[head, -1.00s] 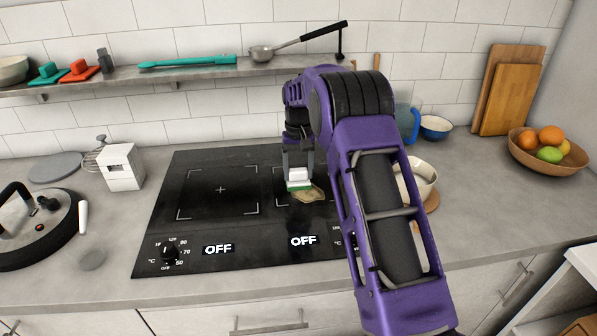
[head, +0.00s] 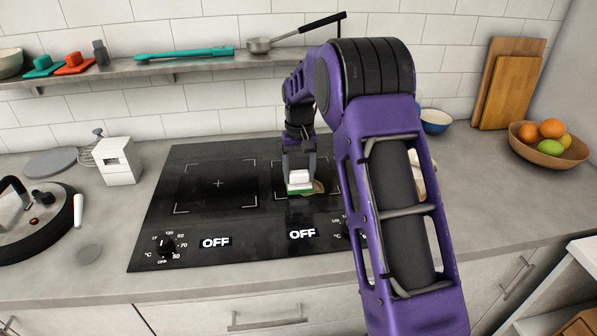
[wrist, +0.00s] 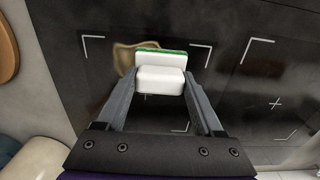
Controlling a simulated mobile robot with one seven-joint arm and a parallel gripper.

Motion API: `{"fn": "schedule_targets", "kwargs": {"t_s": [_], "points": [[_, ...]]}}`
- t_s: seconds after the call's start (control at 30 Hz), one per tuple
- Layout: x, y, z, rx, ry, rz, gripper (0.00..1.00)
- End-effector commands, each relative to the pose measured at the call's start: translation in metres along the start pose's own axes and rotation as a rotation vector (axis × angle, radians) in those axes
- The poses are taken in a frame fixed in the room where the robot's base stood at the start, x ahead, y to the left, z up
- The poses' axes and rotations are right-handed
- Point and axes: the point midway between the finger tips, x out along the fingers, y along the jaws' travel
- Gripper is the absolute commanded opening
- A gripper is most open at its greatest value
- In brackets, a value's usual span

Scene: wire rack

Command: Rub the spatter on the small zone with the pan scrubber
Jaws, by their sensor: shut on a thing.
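My gripper (head: 299,170) is shut on the pan scrubber (head: 299,177), a white block with a green pad on its lower side. The scrubber is low over the small zone (head: 279,163), the right-hand marked zone of the black hob. The brownish spatter (head: 319,187) shows at the scrubber's right edge; the scrubber hides part of it. In the wrist view the scrubber (wrist: 160,78) sits between both fingers and overlaps the spatter (wrist: 125,58), which shows to its left and behind it. I cannot tell whether the pad touches the glass.
The larger zone (head: 217,186) on the left is clear. Knobs and OFF displays (head: 216,242) line the hob's front edge. A white block-shaped holder (head: 119,160) and a lidded pan (head: 32,222) stand to the left. A shelf (head: 160,76) runs above. My arm hides the hob's right side.

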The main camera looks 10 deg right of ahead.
Motion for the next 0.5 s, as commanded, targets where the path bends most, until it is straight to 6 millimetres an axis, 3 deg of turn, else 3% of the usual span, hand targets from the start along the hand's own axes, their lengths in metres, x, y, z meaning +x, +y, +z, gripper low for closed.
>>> {"fn": "schedule_targets", "kwargs": {"t_s": [0.2, 0.5], "points": [[0.0, 0.0, 0.015, 0.0, 0.0, 0.0, 0.25], [0.002, 0.0, 0.016, 0.0, 0.0, 0.0, 0.25]]}}
